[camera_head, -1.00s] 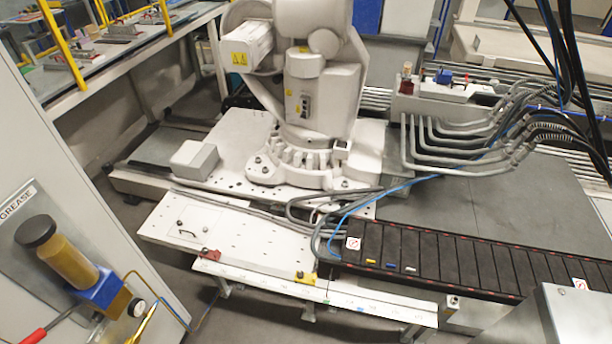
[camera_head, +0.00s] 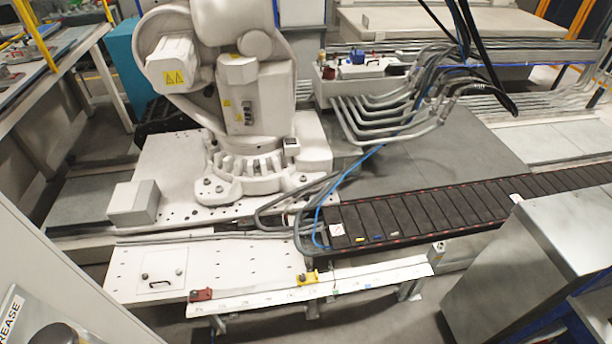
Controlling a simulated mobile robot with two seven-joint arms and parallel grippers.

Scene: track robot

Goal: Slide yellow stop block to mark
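The yellow stop block (camera_head: 307,278) sits on the white rail (camera_head: 350,286) that runs along the front of the track. It is a little right of the rail's middle-left part. A red block (camera_head: 201,295) sits at the rail's left end. Small marks show along the rail's face, but they are too small to read. Neither of my grippers is in view.
A large white robot arm (camera_head: 240,95) stands on a plate behind the rail. A dark cable track (camera_head: 420,212) runs off to the right. A metal cabinet (camera_head: 540,255) stands at the right front, and a grey cabinet with a grease label (camera_head: 60,285) at the left front. Grey floor shows below the rail.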

